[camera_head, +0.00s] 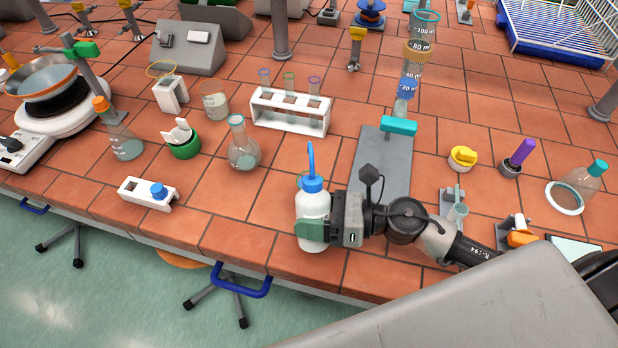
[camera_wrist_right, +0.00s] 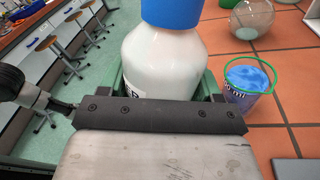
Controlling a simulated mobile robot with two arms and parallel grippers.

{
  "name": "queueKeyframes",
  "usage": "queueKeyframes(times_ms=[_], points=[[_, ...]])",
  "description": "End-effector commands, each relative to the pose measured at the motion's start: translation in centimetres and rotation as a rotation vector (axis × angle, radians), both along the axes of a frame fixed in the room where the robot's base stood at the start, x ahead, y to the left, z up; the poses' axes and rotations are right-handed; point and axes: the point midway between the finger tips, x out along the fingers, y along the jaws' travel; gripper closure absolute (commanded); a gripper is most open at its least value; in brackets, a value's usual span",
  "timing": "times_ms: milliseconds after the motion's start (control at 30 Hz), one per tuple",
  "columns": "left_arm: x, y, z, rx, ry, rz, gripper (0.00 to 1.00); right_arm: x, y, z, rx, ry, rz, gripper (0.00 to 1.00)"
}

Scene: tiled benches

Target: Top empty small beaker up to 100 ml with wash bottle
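The wash bottle (camera_head: 313,204), white with a blue cap and bent blue spout, is upright near the front edge of the bench. My right gripper (camera_head: 312,228) is shut around its body; in the right wrist view the bottle (camera_wrist_right: 163,62) sits between the green fingers. I cannot tell whether its base touches the tiles. A small beaker (camera_wrist_right: 247,82) with a green rim and blue on it stands just beside the bottle in the wrist view. In the head view the bottle mostly hides it. I cannot tell whether it holds liquid. My left gripper is not in view.
A round flask (camera_head: 243,152), a test tube rack (camera_head: 290,112) and a beaker of greyish liquid (camera_head: 215,104) stand left of and behind the bottle. A grey stand base (camera_head: 383,160) with a tall graduated vessel (camera_head: 415,65) is to the right.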

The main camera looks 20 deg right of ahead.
Motion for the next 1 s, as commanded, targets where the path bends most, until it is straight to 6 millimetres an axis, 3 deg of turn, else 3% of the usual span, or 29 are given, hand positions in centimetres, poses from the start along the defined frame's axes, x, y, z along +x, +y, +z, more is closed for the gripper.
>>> queueKeyframes(times_ms=[267, 1000], points=[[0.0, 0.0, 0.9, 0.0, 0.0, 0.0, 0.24, 0.0, 0.0, 1.1, 0.001, -0.001, 0.001, 0.4], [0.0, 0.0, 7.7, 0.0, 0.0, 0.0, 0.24, 0.0, 0.0, 8.6, 0.001, -0.002, -0.001, 0.4]])
